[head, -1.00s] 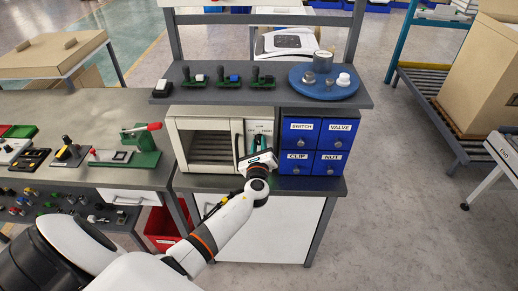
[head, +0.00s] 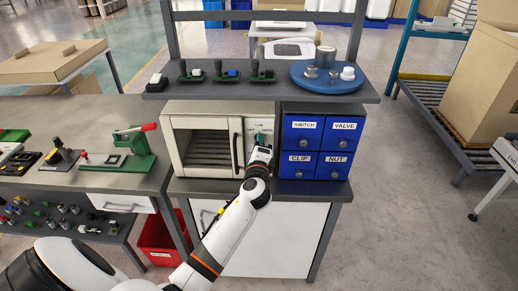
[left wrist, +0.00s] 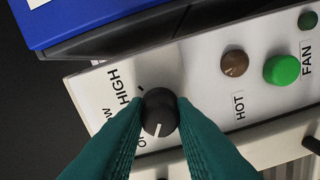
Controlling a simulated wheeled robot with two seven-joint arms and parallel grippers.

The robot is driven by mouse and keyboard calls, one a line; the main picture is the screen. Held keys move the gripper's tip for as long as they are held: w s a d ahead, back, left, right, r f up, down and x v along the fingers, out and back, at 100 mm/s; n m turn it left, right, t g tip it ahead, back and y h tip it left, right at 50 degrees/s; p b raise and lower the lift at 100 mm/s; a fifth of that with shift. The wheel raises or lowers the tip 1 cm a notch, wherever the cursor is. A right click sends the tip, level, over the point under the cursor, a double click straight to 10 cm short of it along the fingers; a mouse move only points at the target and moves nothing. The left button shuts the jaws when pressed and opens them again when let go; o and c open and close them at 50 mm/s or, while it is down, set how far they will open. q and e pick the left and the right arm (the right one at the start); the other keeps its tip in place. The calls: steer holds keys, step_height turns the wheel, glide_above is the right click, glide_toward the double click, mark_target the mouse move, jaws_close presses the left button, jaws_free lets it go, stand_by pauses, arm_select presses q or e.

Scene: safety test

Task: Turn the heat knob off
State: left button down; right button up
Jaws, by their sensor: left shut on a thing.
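The heat knob (left wrist: 158,122) is a round black knob with a white pointer line, on the light panel of the white oven (head: 203,141). In the left wrist view its line points toward the bottom of the picture. The labels HIGH and a partly covered LOW and O... stand to its left. My left gripper (left wrist: 160,105) has a teal finger on each side of the knob and is shut on it. In the head view the left gripper (head: 261,147) reaches the oven's control panel and hides the knob. My right gripper is not in view.
A brown round light (left wrist: 234,63) by HOT and a green one (left wrist: 282,69) by FAN sit beside the knob. Blue drawers (head: 317,146) stand close right of the oven. A shelf (head: 240,88) with parts and a blue turntable (head: 327,83) hangs above.

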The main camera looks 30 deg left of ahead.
arm_select(q)
steer(key=shift+n, duration=0.4)
steer(key=c, duration=1.2)
jaws_free()
steer(key=b+v, duration=0.2)
steer(key=v, duration=1)
steer(key=shift+b, duration=0.35)
